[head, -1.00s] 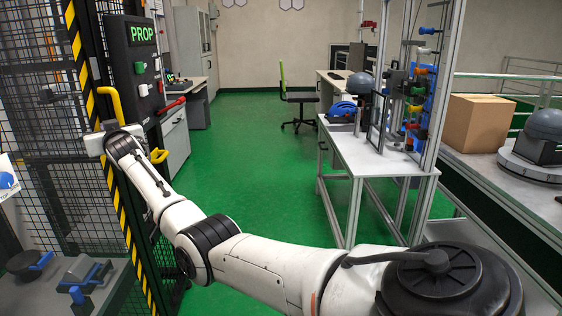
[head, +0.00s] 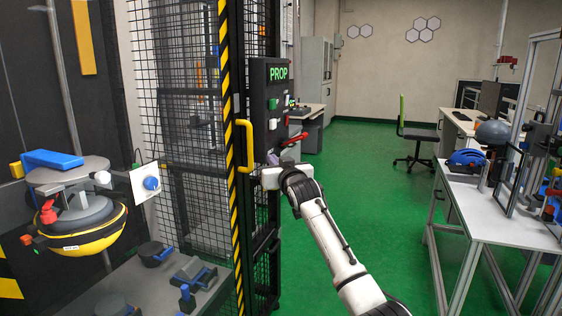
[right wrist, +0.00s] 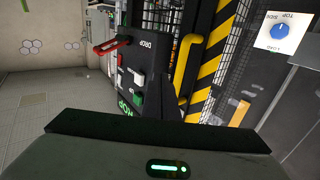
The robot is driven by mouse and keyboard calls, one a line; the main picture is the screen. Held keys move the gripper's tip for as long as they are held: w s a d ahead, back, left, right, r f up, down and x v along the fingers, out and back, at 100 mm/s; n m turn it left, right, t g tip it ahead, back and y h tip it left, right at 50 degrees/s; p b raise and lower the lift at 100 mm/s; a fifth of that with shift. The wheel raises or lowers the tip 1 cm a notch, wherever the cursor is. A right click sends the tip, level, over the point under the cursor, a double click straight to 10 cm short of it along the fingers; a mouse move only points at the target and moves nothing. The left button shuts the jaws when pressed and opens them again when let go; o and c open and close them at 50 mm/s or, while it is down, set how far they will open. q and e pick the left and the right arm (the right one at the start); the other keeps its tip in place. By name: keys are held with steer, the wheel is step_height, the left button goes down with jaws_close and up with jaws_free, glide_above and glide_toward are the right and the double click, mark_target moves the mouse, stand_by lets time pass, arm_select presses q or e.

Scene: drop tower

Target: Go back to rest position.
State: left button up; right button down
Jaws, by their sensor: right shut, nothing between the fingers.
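My right gripper (head: 268,177) is shut and empty in the head view. It is beside the yellow-handled cage door, in front of the lower part of the black PROP control panel (head: 266,100). I cannot tell whether it touches anything; its fingertips are hard to make out. My white right arm reaches up to it from the bottom of the picture. In the right wrist view the same panel (right wrist: 140,68) shows inverted, with its buttons and red handle, beyond the dark edge of my gripper. My left gripper is not in view.
The yellow door handle (head: 245,146) and red panel handle (head: 293,140) are close to my right gripper. The mesh cage holds a yellow-and-grey capsule (head: 88,238) at left. A white table (head: 500,222) stands at right. Green floor (head: 385,185) between is clear.

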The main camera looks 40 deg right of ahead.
steer(key=s+a+f+n+g+y, duration=0.15)
steer(key=s+a+f, duration=0.4)
steer(key=f, duration=0.55)
steer(key=s+a+f+n+g+y, duration=0.1)
steer(key=s+a+f+n+y, duration=0.1)
steer(key=s+a+f, duration=0.6)
steer(key=s+a+f+n+g+y, duration=0.15)
steer(key=a+f, duration=0.45)
steer(key=f, duration=0.7)
steer(key=s+a+f+g+y, duration=0.1)
steer(key=s+a+f, duration=0.3)
steer(key=s, duration=0.6)
steer(key=s+a+f+n+g+y, duration=0.1)
steer(key=s+a+f, duration=0.3)
steer(key=s+a, duration=0.3)
steer(key=s+a+f+g+y, duration=0.2)
steer(key=s+a+f, duration=0.2)
steer(key=s, duration=0.8)
steer(key=shift+s+a, duration=0.35)
steer(key=shift+a, duration=0.8)
